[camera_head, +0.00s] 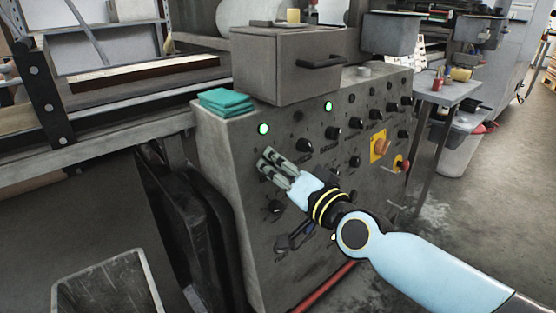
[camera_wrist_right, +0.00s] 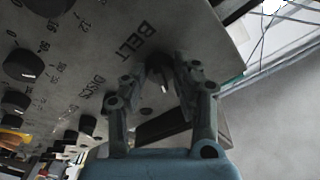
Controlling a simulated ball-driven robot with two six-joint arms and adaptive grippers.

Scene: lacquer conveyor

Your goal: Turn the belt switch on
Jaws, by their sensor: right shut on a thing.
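The control panel (camera_head: 240,210) is a grey metal console face with several knobs. My right gripper (camera_head: 268,161) is at its upper left part, under a lit green lamp (camera_head: 264,128). In the right wrist view the word BELT is printed on the panel, and a small dark lever, the belt switch (camera_wrist_right: 163,86), shows between the two fingertips of my right gripper (camera_wrist_right: 165,75). The fingers are shut on it. In the head view the fingers hide the switch, and its exact tilt is hard to tell. My left gripper is not in view.
A folded teal cloth (camera_head: 226,102) and a grey drawer box (camera_head: 290,65) sit on top of the console. A yellow plate with an orange rotary switch (camera_head: 379,146) and a red knob (camera_head: 401,163) are further right. An open bin (camera_head: 108,285) stands at the lower left.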

